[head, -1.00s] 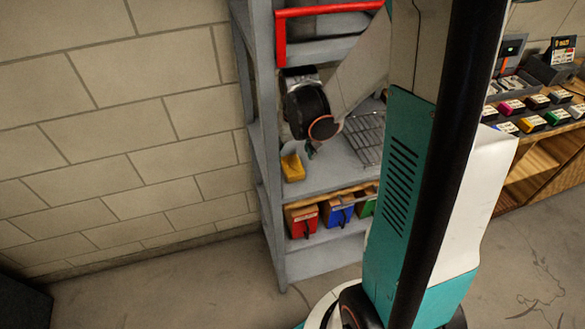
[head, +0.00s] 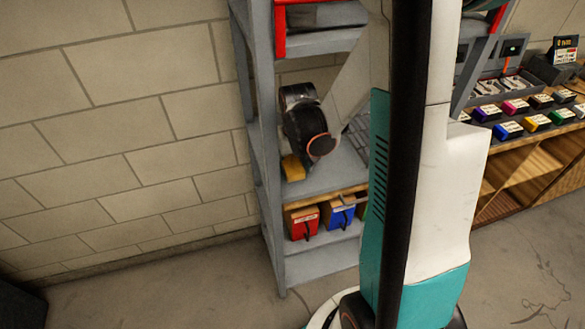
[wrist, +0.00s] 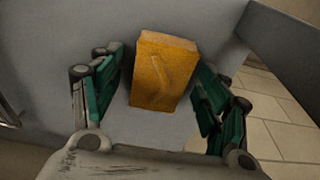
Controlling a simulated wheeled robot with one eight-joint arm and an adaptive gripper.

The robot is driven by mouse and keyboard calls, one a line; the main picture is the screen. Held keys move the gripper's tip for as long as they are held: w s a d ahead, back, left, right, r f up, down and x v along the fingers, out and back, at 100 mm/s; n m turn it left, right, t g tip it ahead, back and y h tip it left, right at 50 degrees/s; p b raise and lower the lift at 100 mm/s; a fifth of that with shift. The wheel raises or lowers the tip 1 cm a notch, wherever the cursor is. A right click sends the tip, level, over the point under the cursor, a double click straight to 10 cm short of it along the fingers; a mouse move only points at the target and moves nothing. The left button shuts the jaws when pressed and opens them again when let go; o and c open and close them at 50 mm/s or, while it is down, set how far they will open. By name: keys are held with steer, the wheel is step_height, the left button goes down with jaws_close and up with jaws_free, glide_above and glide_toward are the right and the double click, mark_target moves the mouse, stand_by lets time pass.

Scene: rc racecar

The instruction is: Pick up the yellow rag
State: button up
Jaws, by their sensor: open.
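The yellow rag (head: 293,168) is a folded, block-like yellow piece on the grey middle shelf, near its left end. In the wrist view the rag (wrist: 163,72) stands between the two green fingers of my gripper (wrist: 158,95). The gripper is open, with a finger on each side of the rag. A gap shows on the left side; on the right the finger is close to the rag, and I cannot tell whether it touches. In the head view my wrist hides the fingers and part of the rag.
The grey shelf rack's post (head: 262,130) stands just left of the rag. A wire rack (head: 358,140) lies on the same shelf to the right. A red box (head: 303,223) and a blue box (head: 339,215) sit on the shelf below. A block wall (head: 120,120) is behind.

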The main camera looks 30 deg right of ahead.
mark_target(293, 166)
steer(key=shift+f, duration=0.2)
stand_by(0.4)
steer(key=shift+s, duration=0.1)
steer(key=c, duration=1)
steer(key=shift+c, duration=0.4)
steer(key=shift+r, duration=0.15)
steer(key=shift+r+p, duration=0.3)
steer(key=r+p, duration=0.2)
steer(key=r, duration=0.1)
steer(key=shift+s+a+r, duration=0.15)
steer(key=shift+s+r, duration=0.05)
steer(key=shift+s, duration=0.15)
steer(key=s+a+p, duration=0.1)
steer(key=s+a, duration=0.1)
steer(key=s, duration=0.6)
steer(key=s+a+p, duration=0.1)
steer(key=s+a, duration=0.1)
steer(key=s, duration=0.6)
steer(key=shift+s+a+f, duration=0.15)
steer(key=shift+s+a, duration=0.1)
steer(key=shift+a, duration=0.1)
